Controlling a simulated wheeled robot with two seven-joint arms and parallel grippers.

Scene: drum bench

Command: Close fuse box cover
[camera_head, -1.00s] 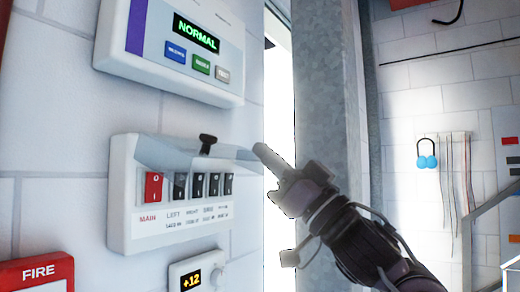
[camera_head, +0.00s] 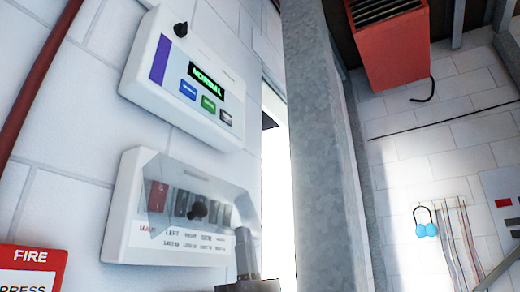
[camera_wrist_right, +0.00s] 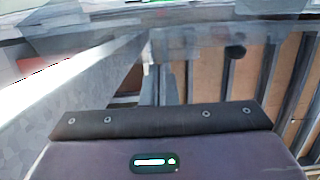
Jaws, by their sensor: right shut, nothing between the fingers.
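The white fuse box (camera_head: 125,225) is on the wall at left centre in the head view. Its clear cover (camera_head: 190,172) hangs down in front of the row of switches, with its black knob (camera_head: 199,210) at the level of the switches. I cannot tell whether the cover sits fully flush. The red main switch (camera_head: 157,195) shows through it. My right gripper (camera_head: 245,248) is shut and empty at the lower right end of the box, close to it; contact is unclear. My left gripper is not in view.
A control panel (camera_head: 150,95) with a green NORMAL display is above the fuse box. A grey metal column (camera_head: 315,150) stands close to the right. A red FIRE box (camera_head: 30,256) is at lower left. A red unit (camera_head: 390,45) hangs at upper right.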

